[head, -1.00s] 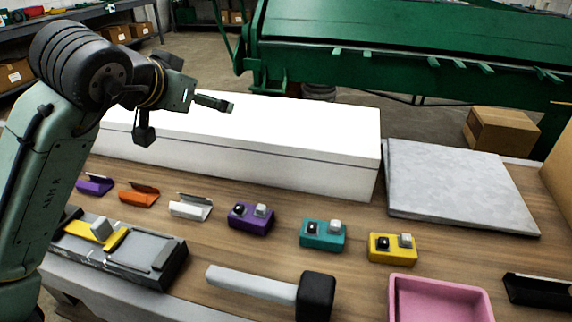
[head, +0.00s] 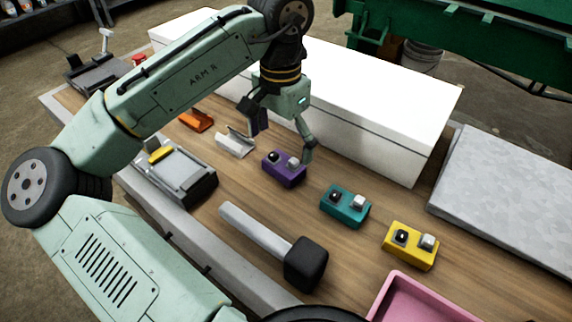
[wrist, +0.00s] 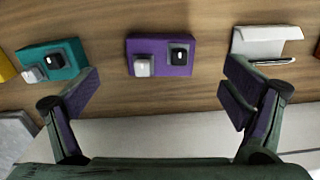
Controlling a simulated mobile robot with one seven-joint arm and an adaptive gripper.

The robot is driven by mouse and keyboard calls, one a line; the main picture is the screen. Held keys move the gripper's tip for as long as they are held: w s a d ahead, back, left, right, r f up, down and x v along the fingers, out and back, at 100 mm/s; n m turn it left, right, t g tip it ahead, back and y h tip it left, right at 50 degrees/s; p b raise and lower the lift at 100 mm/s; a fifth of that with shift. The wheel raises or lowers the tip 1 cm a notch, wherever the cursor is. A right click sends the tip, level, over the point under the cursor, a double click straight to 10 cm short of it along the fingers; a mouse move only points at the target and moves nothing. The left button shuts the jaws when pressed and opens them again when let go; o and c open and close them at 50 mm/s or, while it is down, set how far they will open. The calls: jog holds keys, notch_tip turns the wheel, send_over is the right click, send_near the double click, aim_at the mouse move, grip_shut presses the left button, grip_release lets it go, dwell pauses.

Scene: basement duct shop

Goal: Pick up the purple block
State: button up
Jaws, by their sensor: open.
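The purple block (head: 284,170) sits on the wooden bench, with a black knob and a light grey knob on top. My gripper (head: 285,143) is above and just behind it in the head view, fingers spread apart and empty. In the wrist view the purple block (wrist: 160,56) lies ahead of the gap between the two open fingers (wrist: 158,98), apart from both. The left finger in that view is close to the teal block, and the right one is close to the white bracket.
A teal block (head: 345,205) and a yellow block (head: 410,245) stand to the right. A white bracket (head: 234,144) and an orange bracket (head: 196,120) are to the left. A long white box (head: 370,110) runs behind. A black-headed mallet (head: 305,262) and pink tray (head: 400,290) lie in front.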

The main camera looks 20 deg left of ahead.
aim_at(284, 163)
jog(key=shift+w+d+f+p, duration=0.15)
jog(key=shift+f+p, duration=0.2)
jog(key=shift+f, duration=1.2)
jog(key=shift+w+a+f+p, duration=0.1)
jog(key=shift+f+p, duration=0.2)
jog(key=shift+f, duration=1.2)
jog(key=shift+c, duration=0.4)
jog(key=c, duration=1.5)
